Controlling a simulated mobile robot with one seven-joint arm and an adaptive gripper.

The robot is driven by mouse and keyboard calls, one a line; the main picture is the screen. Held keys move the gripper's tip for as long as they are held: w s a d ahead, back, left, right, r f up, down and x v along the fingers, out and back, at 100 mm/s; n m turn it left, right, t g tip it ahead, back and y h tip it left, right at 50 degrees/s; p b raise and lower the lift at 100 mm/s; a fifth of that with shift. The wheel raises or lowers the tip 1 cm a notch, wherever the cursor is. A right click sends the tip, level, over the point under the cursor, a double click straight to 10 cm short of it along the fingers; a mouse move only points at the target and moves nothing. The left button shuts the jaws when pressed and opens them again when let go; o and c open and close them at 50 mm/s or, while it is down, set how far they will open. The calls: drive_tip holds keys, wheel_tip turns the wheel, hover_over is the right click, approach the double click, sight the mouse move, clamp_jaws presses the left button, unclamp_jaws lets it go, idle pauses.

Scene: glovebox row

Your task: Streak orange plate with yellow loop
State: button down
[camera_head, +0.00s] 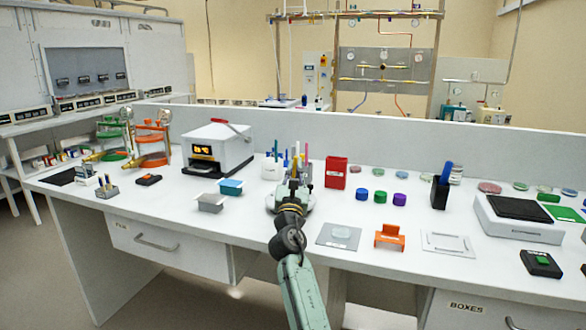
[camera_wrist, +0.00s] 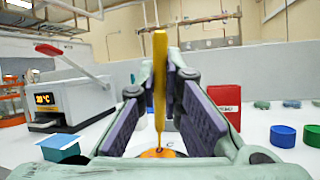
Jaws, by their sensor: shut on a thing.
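My gripper (camera_wrist: 165,105) is shut on the yellow loop (camera_wrist: 160,75). The loop stands upright between the dark finger pads, its thin wire pointing down. An orange plate (camera_wrist: 177,154) shows beyond and below the fingers in the wrist view. The loop's tip overlaps the plate in the picture; I cannot tell whether it touches. In the head view my gripper (camera_head: 294,186) is over the middle of the bench, and my arm hides the orange plate there.
A white heater box (camera_head: 217,148) and blue tray (camera_head: 230,187) stand left. A white holder (camera_head: 271,168) is close behind my gripper. A red box (camera_head: 336,172), coloured caps (camera_head: 380,197), a grey mat (camera_head: 325,240) and an orange stand (camera_head: 390,238) are on the right.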

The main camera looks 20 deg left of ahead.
drive_tip(key=shift+d, duration=0.15)
drive_tip(key=shift+d+p, duration=0.3)
drive_tip(key=shift+p, duration=0.05)
drive_tip(key=shift+d+p, duration=0.35)
idle(0.7)
wheel_tip(320, 180, up, 6)
drive_tip(key=p, duration=0.2)
idle(0.6)
drive_tip(key=shift+s+f, duration=0.1)
idle(0.4)
